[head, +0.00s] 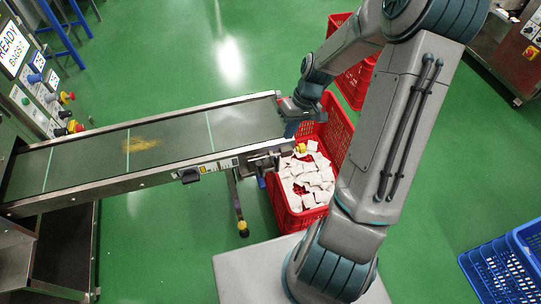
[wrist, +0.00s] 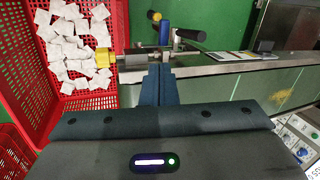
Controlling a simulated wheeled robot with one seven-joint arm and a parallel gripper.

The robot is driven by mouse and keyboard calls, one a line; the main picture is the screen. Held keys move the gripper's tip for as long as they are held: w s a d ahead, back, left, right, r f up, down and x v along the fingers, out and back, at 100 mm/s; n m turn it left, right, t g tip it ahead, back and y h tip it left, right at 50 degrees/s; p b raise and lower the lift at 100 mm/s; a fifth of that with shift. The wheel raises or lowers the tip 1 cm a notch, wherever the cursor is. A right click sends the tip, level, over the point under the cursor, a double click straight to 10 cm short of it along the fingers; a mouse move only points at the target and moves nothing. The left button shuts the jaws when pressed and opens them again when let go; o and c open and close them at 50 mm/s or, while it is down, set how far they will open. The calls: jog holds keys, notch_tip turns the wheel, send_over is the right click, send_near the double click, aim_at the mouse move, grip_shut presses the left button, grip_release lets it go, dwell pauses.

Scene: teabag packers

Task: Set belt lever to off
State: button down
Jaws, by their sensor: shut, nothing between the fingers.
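The conveyor belt (head: 90,160) runs across the left of the head view, with a label strip (head: 222,163) on its near side rail. A dark lever-like part (head: 188,176) sits at the left of that strip; its setting is too small to read. In the wrist view, a black handle (wrist: 190,34) sticks out beside the belt's end, close beyond my fingertips and a little right. The label strip (wrist: 240,55) is farther right there. My gripper (head: 290,131) is at the belt's right end, above the rail. Its fingers (wrist: 160,72) are together and empty.
A red crate (head: 336,130) with white teabags stands under the belt's end, beside a yellow knob (head: 300,148). Another red crate (head: 352,85) is behind. A blue crate (head: 500,270) is at lower right. A control panel (head: 40,85) stands at left. Green floor is open between.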

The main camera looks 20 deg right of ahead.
aim_at(260, 169)
jog(key=s+a+f+b, duration=0.1)
jog(key=a+f, duration=0.6)
jog(key=f, duration=0.3)
jog(key=shift+s, duration=0.2)
